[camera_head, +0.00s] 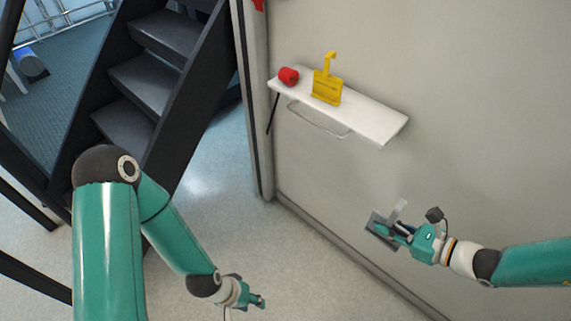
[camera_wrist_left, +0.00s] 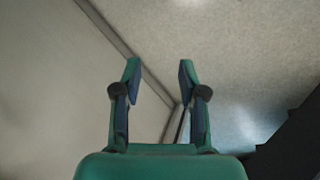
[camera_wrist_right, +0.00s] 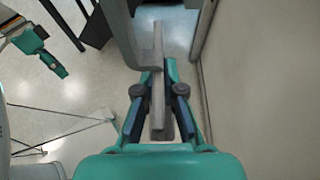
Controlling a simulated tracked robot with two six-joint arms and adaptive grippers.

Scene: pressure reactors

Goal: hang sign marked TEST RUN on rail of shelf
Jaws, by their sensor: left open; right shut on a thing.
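The shelf (camera_head: 372,121) is a white board on the wall, with a thin metal rail (camera_head: 320,122) below its front edge. My right gripper (camera_head: 403,231) is shut on a grey sign (camera_head: 379,230) with a pale upright strip, to the right of and below the shelf, apart from the rail. In the right wrist view the grey sign (camera_wrist_right: 157,50) runs between the fingers. No lettering is readable on it. My left gripper (camera_head: 260,301) is low over the floor; its fingers are apart and empty in the left wrist view (camera_wrist_left: 160,75).
Dark stairs (camera_head: 150,80) stand at the left. The wall below the shelf is clear.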

